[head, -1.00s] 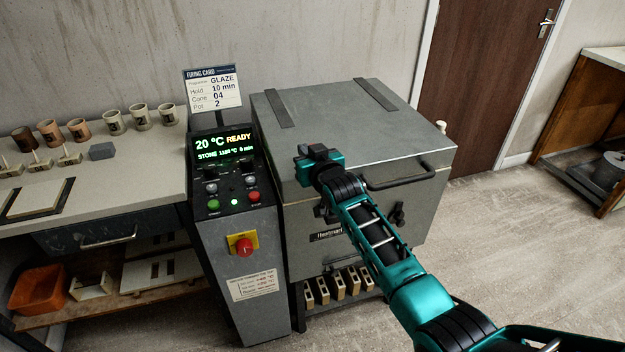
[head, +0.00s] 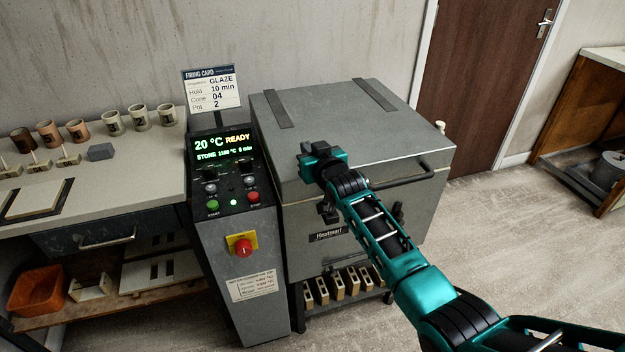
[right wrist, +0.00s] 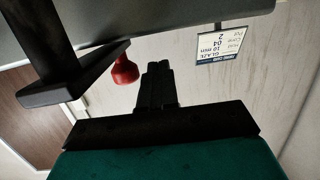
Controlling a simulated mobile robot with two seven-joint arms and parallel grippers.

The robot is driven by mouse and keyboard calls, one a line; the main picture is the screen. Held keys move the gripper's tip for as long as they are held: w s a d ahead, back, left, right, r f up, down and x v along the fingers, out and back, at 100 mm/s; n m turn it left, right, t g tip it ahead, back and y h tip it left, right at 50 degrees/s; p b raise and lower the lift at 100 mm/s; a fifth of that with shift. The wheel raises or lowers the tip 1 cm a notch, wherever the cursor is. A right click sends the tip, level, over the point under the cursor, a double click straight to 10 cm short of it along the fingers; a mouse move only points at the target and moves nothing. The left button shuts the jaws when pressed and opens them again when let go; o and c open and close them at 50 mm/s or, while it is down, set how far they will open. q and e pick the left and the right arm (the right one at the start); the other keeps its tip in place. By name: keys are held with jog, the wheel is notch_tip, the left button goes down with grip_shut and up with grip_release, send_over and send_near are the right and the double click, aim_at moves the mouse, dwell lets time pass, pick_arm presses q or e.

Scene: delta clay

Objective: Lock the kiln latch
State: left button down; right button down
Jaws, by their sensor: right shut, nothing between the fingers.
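The grey kiln (head: 300,243) stands in the middle of the head view with its lid (head: 335,110) down. Dark fittings show on its front on both sides of my arm, one at the left (head: 327,212) and one at the right (head: 398,212); my forearm hides the area between. My right gripper (head: 305,152) is shut and empty, near the lid's front edge. In the right wrist view the shut fingers (right wrist: 157,85) point at the wall, with a red knob (right wrist: 125,70) and a black bar (right wrist: 70,85) beside them. Whether the knob belongs to the latch I cannot tell. My left gripper is out of view.
The control panel (head: 228,175) with a red stop button (head: 243,247) stands left of the kiln. The lid handle (head: 402,180) juts forward at the right. A bench (head: 150,165) with several cups is at the left. Open floor (head: 500,250) lies at the right.

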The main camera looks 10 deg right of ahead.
jog(key=shift+s, duration=0.1)
jog(key=p+v, duration=0.2)
jog(key=v, duration=1)
jog(key=shift+s, duration=0.35)
jog(key=shift+d+r, duration=0.1)
jog(key=s+d+f+g, duration=0.1)
jog(key=s+f, duration=0.4)
jog(key=s, duration=0.3)
jog(key=s+d+f+g, duration=0.1)
jog(key=s+f+g, duration=0.1)
jog(key=s+f, duration=0.4)
jog(key=s+d+f+g+h, duration=0.1)
jog(key=s+f, duration=0.5)
jog(key=s, duration=0.5)
jog(key=shift+s+d+g, duration=0.3)
jog(key=shift+s+g, duration=0.1)
